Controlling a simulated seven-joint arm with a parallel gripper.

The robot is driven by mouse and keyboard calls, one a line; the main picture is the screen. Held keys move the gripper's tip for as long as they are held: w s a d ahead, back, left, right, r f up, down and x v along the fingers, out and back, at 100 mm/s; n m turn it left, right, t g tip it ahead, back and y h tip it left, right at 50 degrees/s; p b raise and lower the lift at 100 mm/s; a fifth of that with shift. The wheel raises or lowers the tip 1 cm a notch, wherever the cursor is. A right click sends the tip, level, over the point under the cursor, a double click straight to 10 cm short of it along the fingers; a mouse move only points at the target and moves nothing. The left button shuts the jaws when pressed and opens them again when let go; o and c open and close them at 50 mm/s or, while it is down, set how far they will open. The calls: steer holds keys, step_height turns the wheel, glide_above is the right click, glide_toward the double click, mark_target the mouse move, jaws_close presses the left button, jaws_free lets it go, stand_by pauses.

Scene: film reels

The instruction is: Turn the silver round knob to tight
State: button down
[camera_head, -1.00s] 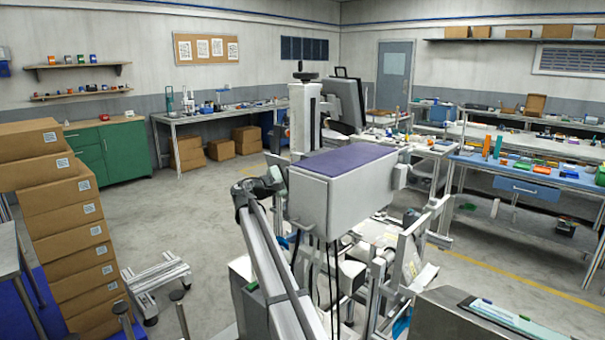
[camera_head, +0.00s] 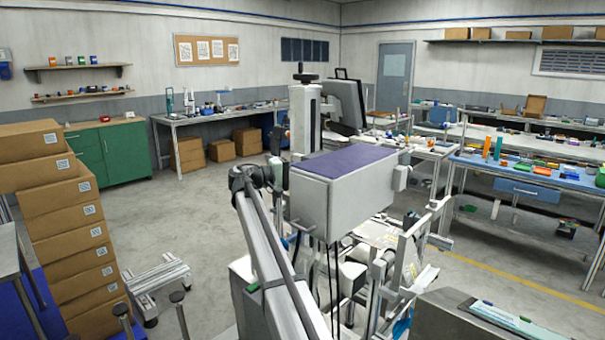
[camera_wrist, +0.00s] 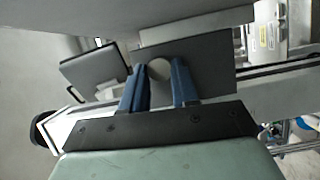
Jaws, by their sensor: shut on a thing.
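The silver round knob (camera_wrist: 159,69) shows in the wrist view as a pale grey disc in front of a dark grey plate (camera_wrist: 205,62). My gripper (camera_wrist: 164,72) has two blue fingers, one on each side of the knob, and is shut on it. The finger edges cover the knob's sides. I see no mark on the knob that tells how far it is turned. In the head view the knob and my fingertips cannot be made out; my arm reaches toward the left side of the white machine with the purple top (camera_head: 345,163).
A dark flat panel (camera_wrist: 93,70) stands close left of the fingers, and a large grey surface (camera_wrist: 130,15) hangs just above. A metal rail (camera_wrist: 275,85) runs to the right.

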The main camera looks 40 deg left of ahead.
steer(key=shift+m, duration=0.3)
stand_by(0.4)
steer(key=c, duration=0.8)
jaws_free()
steer(key=shift+c, duration=0.2)
steer(key=v, duration=1.3)
steer(key=shift+s+a+r, duration=0.2)
steer(key=shift+s+r, duration=0.1)
steer(key=shift+s, duration=0.05)
